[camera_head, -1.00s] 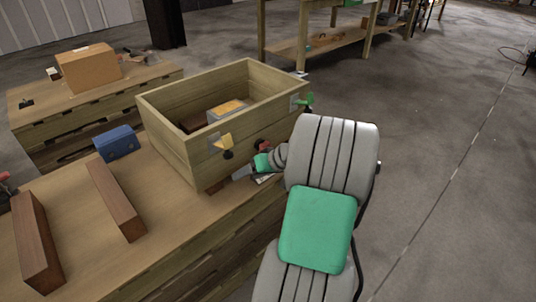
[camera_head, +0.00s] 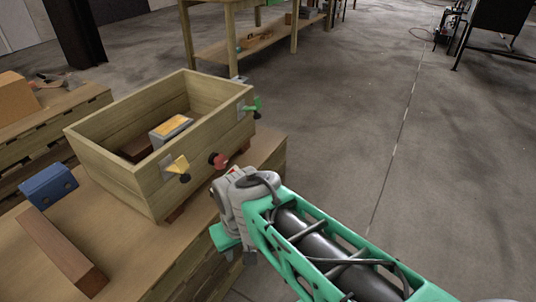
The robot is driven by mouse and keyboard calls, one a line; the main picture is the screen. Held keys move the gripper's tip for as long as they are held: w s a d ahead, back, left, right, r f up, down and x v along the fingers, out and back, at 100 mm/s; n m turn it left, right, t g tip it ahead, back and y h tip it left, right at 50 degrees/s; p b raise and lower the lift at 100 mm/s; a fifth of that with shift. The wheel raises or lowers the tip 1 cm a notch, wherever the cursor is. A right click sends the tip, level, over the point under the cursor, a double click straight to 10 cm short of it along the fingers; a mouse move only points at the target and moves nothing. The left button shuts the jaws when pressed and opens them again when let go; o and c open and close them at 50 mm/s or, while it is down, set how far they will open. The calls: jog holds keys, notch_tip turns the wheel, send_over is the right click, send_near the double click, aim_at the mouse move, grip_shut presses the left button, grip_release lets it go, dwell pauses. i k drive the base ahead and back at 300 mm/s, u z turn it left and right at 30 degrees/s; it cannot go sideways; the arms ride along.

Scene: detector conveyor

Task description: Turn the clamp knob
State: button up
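An open wooden box (camera_head: 122,170) stands on a wooden bench. Three coloured knob-like parts show along its near right side: a yellow one (camera_head: 180,164) with a dark end on a grey plate, a red one (camera_head: 217,160) low in the middle, and a green one (camera_head: 252,105) on a grey plate at the right corner. I cannot tell which is the clamp knob. The grey end of my arm, with my gripper (camera_head: 226,237) partly hidden at its lower left, is right of the box and just below the red part. Its fingers cannot be made out; contact with the red part is unclear.
Inside the box lies a grey block with an orange-yellow top (camera_head: 172,128). A blue block (camera_head: 48,186) and a brown wooden bar (camera_head: 62,252) lie on the bench to the left. Another wooden table (camera_head: 85,100) stands further left. The concrete floor at right is open.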

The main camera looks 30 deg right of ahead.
aim_at(220, 161)
jog(key=z, duration=0.2)
jog(key=k, duration=0.35)
jog(key=u, duration=1.1)
